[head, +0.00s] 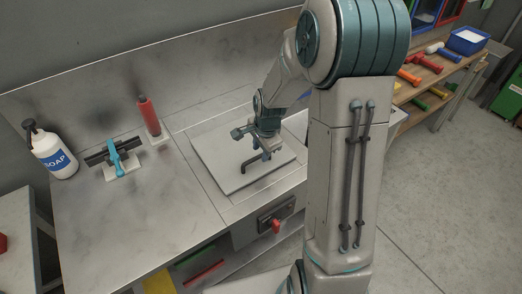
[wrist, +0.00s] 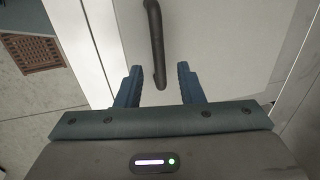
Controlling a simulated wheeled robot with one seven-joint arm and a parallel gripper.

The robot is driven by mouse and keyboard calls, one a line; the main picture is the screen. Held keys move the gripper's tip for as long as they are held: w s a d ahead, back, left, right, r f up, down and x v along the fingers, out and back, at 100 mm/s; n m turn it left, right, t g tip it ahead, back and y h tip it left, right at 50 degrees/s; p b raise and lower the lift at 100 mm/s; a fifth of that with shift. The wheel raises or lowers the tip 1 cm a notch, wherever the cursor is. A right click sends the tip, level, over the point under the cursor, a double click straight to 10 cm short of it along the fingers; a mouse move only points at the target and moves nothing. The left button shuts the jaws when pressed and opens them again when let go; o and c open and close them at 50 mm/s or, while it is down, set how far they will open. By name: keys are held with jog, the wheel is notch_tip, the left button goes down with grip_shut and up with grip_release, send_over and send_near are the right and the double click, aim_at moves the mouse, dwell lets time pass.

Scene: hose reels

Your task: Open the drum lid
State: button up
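The drum lid (head: 222,168) appears as a square, pale grey panel lying flat in the metal counter, seemingly closed. A black bar handle (head: 249,166) stands on it. My gripper (head: 264,155) is low over the lid, at the handle. In the wrist view, my two blue fingers are spread apart, and the near end of the handle (wrist: 157,50) shows in the gap between them. Neither finger visibly touches it. I cannot tell how deep the handle sits between them.
On the counter's left stand a soap bottle (head: 53,152), a blue-handled tool on a stand (head: 118,160) and a red cylinder (head: 149,117). A red knob (head: 276,226) is on the counter's front. A shelf (head: 452,72) with colourful tools is at right. The counter's left front is clear.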

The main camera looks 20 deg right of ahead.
jog(key=shift+w+f, duration=0.1)
jog(key=shift+f, duration=0.6)
jog(key=shift+c, duration=0.2)
grip_shut()
jog(key=shift+a+r, duration=0.1)
jog(key=shift+r, duration=0.05)
